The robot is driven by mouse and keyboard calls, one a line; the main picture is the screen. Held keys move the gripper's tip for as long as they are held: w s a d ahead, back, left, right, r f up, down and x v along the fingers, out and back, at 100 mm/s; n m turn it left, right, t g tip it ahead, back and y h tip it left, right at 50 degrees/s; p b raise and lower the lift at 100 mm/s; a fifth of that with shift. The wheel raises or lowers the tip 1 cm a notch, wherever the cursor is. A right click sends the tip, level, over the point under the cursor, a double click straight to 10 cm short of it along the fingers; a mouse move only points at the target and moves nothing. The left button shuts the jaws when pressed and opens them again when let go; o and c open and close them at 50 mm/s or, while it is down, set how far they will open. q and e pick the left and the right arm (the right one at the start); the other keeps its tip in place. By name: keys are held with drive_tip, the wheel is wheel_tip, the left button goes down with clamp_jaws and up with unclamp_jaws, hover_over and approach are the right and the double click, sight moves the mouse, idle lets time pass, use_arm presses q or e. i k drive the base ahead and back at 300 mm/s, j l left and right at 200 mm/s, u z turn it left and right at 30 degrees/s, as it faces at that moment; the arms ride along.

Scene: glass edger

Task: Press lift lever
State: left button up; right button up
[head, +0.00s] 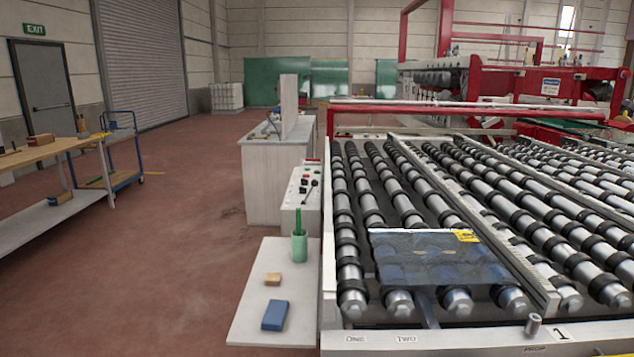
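A small grey control box (295,200) stands at the left edge of the roller table. A thin dark lever (311,191) with a round knob sticks up from its sloped top, leaning to the right. Small dark and red buttons sit on the panel beside the lever. I cannot read any label on it. A dark, reflective glass pane (425,262) with a yellow label lies on the front rollers, right of and nearer than the box. Neither of my grippers is in view.
The roller table (470,338) fills the right side. A white side shelf (250,300) holds a green cup (299,246), a tan block (273,279) and a blue block (275,315). A workbench (40,152) and a blue cart (122,150) stand left. The red floor between is clear.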

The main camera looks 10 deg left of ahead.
sight(314, 184)
drive_tip(key=i+j+z, duration=1)
drive_tip(key=j, duration=0.35)
